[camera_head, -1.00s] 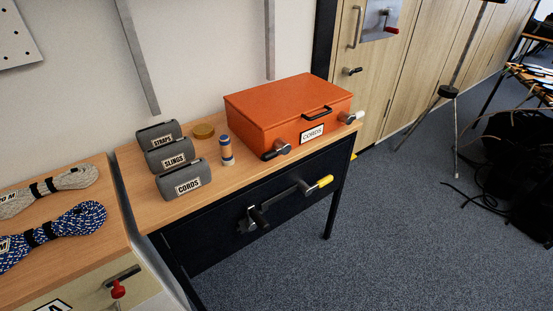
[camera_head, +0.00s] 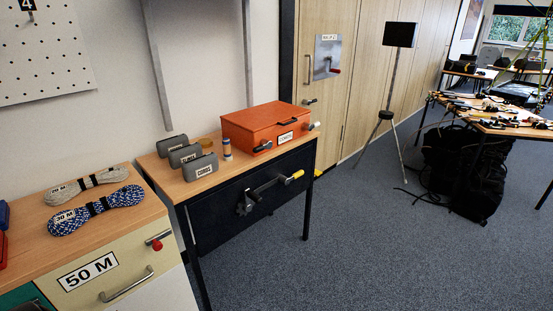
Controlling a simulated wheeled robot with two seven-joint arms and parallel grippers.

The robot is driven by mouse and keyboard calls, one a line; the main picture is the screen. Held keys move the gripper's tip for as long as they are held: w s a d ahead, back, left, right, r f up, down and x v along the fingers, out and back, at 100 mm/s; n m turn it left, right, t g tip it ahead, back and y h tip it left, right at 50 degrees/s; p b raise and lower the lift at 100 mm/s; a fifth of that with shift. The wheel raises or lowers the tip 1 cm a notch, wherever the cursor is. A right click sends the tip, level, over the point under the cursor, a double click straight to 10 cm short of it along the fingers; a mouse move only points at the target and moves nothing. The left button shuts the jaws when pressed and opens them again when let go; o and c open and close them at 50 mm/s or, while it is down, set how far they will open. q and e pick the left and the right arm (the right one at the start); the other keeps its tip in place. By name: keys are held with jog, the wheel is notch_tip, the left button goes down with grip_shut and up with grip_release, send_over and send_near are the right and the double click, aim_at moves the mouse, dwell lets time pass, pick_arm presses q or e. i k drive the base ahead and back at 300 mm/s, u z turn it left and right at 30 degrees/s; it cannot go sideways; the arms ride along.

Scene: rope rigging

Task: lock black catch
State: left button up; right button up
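An orange case (camera_head: 262,121) with a black carry handle and a label on its front stands shut on the wooden table. The black catch (camera_head: 259,148) is at the left of the case's front, a metal lever with a black tip that points left and slightly down. The white catch (camera_head: 314,126) is at the right of the same front, its tip pointing right. Whether either catch is locked cannot be told at this size. Neither of my grippers is in view.
A cabinet (camera_head: 100,265) with rope coils stands at left. The carpet (camera_head: 340,240) in front is clear.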

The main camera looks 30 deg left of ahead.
aim_at(264, 143)
jog(key=z, duration=0.4)
jog(key=i, duration=1.25)
jog(key=u, duration=0.35)
